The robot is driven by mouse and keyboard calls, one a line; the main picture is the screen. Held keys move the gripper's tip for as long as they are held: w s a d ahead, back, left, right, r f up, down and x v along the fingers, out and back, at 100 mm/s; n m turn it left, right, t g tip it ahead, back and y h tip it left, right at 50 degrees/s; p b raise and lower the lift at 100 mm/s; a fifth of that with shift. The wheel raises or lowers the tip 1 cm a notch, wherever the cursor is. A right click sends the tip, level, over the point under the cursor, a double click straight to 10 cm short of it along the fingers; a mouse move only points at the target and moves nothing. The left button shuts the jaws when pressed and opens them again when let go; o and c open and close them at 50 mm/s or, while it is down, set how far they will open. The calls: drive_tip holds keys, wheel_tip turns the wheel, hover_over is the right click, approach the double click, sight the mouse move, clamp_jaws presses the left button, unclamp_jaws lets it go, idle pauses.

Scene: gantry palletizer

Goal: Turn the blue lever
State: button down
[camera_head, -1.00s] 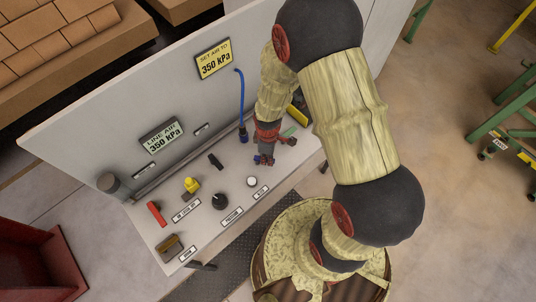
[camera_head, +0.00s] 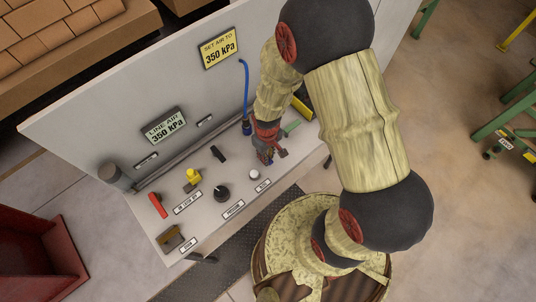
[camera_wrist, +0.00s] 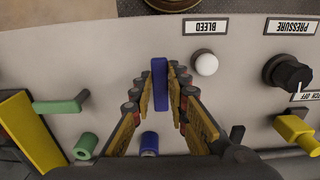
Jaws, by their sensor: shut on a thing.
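The blue lever (camera_wrist: 160,84) stands out from the pale panel in the middle of the wrist view. My gripper (camera_wrist: 161,90) has one finger on each side of the lever near its tips and is shut on it. In the head view my gripper (camera_head: 267,157) is low at the panel's right part, and its fingers mostly hide the lever there.
A blue stub (camera_wrist: 149,143), a green lever (camera_wrist: 60,105) and a green stub (camera_wrist: 85,146) are close by. The white bleed button (camera_wrist: 206,64), black pressure knob (camera_wrist: 287,74) and yellow fitting (camera_wrist: 297,130) sit right. A blue hose (camera_head: 243,90) hangs behind my gripper.

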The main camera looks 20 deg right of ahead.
drive_tip(key=shift+w, duration=0.1)
idle(0.3)
drive_tip(key=c, duration=1.7)
unclamp_jaws()
wheel_tip(320, 180, up, 12)
